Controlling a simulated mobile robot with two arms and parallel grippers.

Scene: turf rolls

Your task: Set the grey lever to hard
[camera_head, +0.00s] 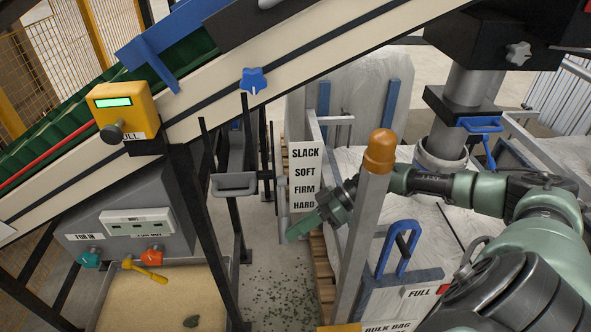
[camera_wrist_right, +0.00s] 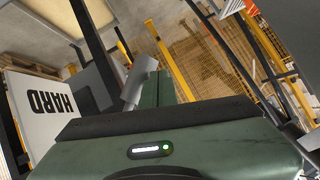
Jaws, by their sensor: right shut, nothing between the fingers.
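The white scale sign (camera_head: 305,178) reads SLACK, SOFT, FIRM, HARD from top to bottom, and its HARD end also shows in the right wrist view (camera_wrist_right: 45,105). A grey bar (camera_head: 283,196), apparently the lever, stands upright along the sign's left edge. A grey bar end (camera_wrist_right: 138,82) shows close by the fingers in the wrist view. My right gripper (camera_head: 291,234) is shut and empty, just below the word HARD, with its fingers pointing left. I cannot tell whether it touches the lever; the gripper hides part of that area. My left gripper is out of view.
A grey post with an orange cap (camera_head: 380,152) stands close to my right wrist. A blue handle (camera_head: 399,249) is right of it. The conveyor (camera_head: 215,98) slopes across above. A sand-filled bin (camera_head: 155,300) lies lower left.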

